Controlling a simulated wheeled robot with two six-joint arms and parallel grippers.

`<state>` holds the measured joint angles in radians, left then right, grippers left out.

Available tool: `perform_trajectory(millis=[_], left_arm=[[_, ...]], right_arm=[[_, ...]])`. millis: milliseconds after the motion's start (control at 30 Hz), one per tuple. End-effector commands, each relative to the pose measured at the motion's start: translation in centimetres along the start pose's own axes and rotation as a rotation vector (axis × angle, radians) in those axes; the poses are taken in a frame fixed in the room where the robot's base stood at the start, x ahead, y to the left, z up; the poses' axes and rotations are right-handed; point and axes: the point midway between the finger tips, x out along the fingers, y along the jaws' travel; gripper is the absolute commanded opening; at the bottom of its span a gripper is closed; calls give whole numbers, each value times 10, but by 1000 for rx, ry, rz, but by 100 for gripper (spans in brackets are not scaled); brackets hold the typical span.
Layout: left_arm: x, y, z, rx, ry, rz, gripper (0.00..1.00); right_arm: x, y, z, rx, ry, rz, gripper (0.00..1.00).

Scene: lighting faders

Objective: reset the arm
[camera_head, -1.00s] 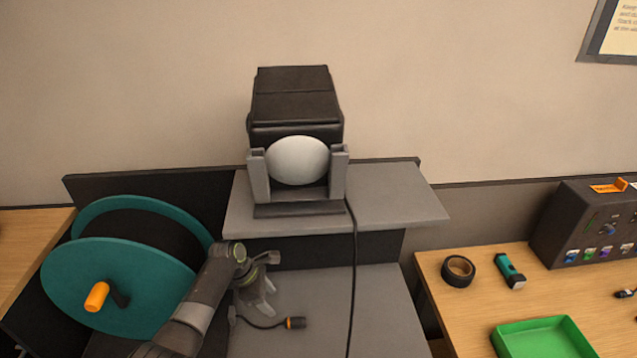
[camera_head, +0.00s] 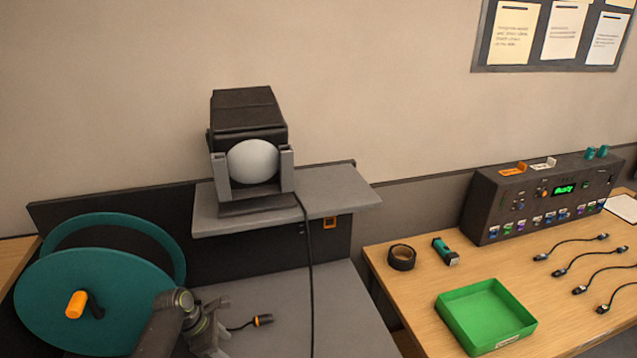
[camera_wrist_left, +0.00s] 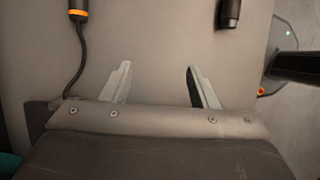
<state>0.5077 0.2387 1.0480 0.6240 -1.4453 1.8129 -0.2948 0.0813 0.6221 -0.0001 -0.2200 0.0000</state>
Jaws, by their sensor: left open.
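My left arm comes in from the bottom left of the head view, in front of the teal reel. Its gripper (camera_head: 212,350) is low on the grey lower surface and partly cut off by the picture's bottom edge. In the left wrist view the two pale fingers (camera_wrist_left: 163,85) stand apart with nothing between them. A black cable plug with an orange ring (camera_head: 263,320) lies on the grey surface to the right of the gripper; it also shows at the top left of the wrist view (camera_wrist_left: 78,12). My right gripper is not seen.
The teal reel (camera_head: 75,300) with an orange handle stands at the left. A black lamp (camera_head: 248,108) sits on the grey shelf (camera_head: 335,190), its cable hanging down. The wooden table (camera_head: 420,285) at right holds tape, a torch, a green tray (camera_head: 485,338), a fader console (camera_head: 535,200) and several cables.

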Motion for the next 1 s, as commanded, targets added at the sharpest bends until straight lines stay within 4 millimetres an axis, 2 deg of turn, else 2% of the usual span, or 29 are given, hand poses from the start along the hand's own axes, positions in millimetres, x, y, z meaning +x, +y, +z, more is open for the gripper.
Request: perform_trajectory(millis=[367,567,767,867,1000], left_arm=[[9,-40,-24,263,58,23,54],[10,-73,-41,469,108,35,54],[1,-125,-64,774,197,45,54],[-10,-157,-76,951,255,40,54],[-35,-204,-90,1205,353,19,54]], right_arm=[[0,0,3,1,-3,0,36],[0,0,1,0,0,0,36],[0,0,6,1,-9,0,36],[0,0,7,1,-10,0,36],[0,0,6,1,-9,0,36]])
